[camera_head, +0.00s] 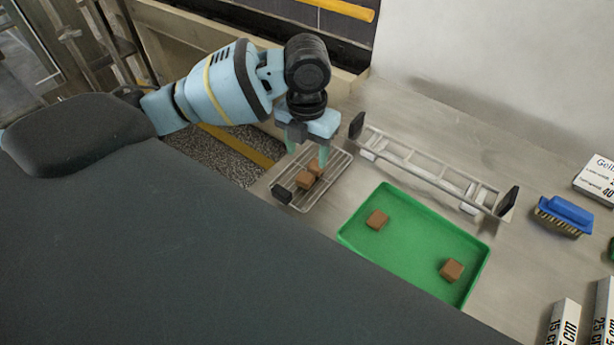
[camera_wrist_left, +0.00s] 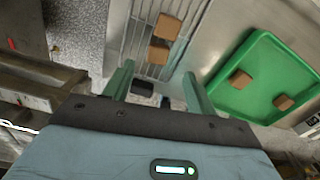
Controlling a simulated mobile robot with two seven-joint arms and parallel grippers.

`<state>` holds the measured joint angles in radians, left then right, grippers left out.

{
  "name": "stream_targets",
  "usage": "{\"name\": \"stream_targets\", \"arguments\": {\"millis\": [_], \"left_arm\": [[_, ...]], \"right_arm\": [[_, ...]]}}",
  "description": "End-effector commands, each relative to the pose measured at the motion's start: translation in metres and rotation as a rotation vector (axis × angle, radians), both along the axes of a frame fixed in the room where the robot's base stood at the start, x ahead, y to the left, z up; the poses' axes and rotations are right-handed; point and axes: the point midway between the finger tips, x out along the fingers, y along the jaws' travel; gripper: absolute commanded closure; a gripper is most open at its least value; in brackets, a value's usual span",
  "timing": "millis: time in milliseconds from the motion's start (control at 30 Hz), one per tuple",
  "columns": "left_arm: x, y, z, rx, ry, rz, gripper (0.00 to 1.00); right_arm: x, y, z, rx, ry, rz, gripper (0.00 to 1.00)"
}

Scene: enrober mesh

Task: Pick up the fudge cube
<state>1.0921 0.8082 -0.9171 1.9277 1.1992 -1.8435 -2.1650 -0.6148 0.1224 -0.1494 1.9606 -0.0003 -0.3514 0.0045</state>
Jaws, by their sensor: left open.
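Two brown fudge cubes lie close together on a wire mesh rack (camera_head: 327,187). One cube (camera_head: 304,179) is nearer the rack's black end block, the other (camera_head: 315,167) beside it. In the left wrist view they show as an upper cube (camera_wrist_left: 166,28) and a lower cube (camera_wrist_left: 158,52). Two more brown cubes, one (camera_head: 377,220) and another (camera_head: 452,270), sit apart on a green tray (camera_head: 410,247). My left gripper (camera_head: 307,158) is open above the rack, fingers pointing down near the cubes. In the wrist view nothing is between its fingers (camera_wrist_left: 158,85). My right gripper is not in view.
A metal rail frame (camera_head: 430,172) with black ends stands behind the tray. A blue brush (camera_head: 564,214) and a white labelled box (camera_head: 597,178) are at the right. White size-marked blocks (camera_head: 564,322) stand at the lower right. A wall bounds the back.

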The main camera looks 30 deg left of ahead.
Motion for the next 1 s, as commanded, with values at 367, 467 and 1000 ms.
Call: {"name": "stream_targets", "arguments": {"millis": [367,467,1000], "left_arm": [[-0.002,0.001,-0.024,0.001,0.002,0.0,0.44],[-0.004,0.001,-0.035,0.001,0.004,0.001,0.44],[-0.006,0.001,-0.073,0.001,-0.001,0.0,0.44]], "right_arm": [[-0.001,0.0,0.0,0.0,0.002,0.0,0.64],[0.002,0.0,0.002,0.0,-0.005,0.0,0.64],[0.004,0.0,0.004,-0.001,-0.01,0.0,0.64]]}}
